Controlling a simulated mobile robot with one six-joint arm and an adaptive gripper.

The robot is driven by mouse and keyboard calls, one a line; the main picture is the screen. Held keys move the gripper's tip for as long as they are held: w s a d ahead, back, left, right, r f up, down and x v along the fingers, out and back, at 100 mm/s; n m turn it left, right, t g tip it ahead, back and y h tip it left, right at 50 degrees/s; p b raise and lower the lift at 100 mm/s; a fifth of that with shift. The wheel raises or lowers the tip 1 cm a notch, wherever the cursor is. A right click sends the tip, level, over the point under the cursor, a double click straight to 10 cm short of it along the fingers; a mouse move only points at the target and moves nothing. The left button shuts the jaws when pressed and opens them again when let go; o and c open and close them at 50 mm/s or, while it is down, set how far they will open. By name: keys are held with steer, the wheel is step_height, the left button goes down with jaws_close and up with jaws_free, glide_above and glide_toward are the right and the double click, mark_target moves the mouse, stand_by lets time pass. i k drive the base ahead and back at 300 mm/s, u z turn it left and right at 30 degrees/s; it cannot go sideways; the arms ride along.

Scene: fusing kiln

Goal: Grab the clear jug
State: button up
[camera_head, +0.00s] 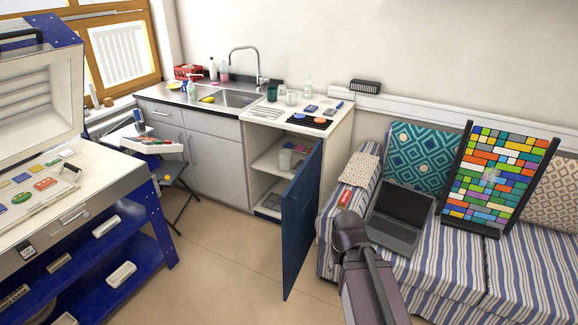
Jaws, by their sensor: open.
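A translucent, pale jug-like container (285,158) stands on the upper shelf inside the open cabinet under the right end of the counter. It is small in this view, and its handle and spout are hard to make out. The blue cabinet door (302,222) stands open to its right and partly screens the shelf. A dark part of my arm shows at the lower right, in front of the sofa and apart from the cabinet. No gripper fingers can be made out.
A sink counter (340,112) holds bottles, cups and a black tray (310,121). A folding stool (175,180) and a blue kiln stand (125,235) are on the left. A striped sofa (530,270) with a laptop (402,212) is on the right. Floor before the cabinet is clear.

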mark_target(285, 158)
steer(key=u, duration=0.5)
steer(key=i, duration=0.75)
steer(key=u, duration=0.75)
steer(key=i, duration=2.35)
steer(key=z, duration=0.8)
steer(key=i, duration=0.6)
steer(key=z, duration=0.35)
